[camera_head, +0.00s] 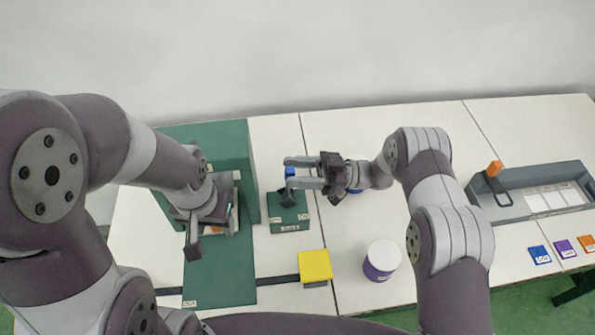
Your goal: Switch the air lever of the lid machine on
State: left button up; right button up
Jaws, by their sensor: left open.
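A small green box (289,222) with a printed label, too small to read surely, stands on the white table right of a large green machine (225,280). A blue lever-like piece (291,172) sits above it. My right gripper (296,174) reaches in from the right, its fingers on either side of the blue piece; I cannot tell whether they press on it. My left gripper (212,232) is open over the green machine, and its wrist hides part of the machine's opening. I cannot tell from labels which part is the air lever.
A yellow block (315,265) and a white-and-purple pot (382,260) stand toward the front. Blue (539,255), purple (564,249) and orange (587,243) tags lie at the front right.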

jog(key=shift+f, duration=0.1)
jog(key=b+v, duration=0.3)
jog(key=v, duration=0.9)
jog(key=shift+d+b, duration=0.35)
jog(key=shift+w, duration=0.1)
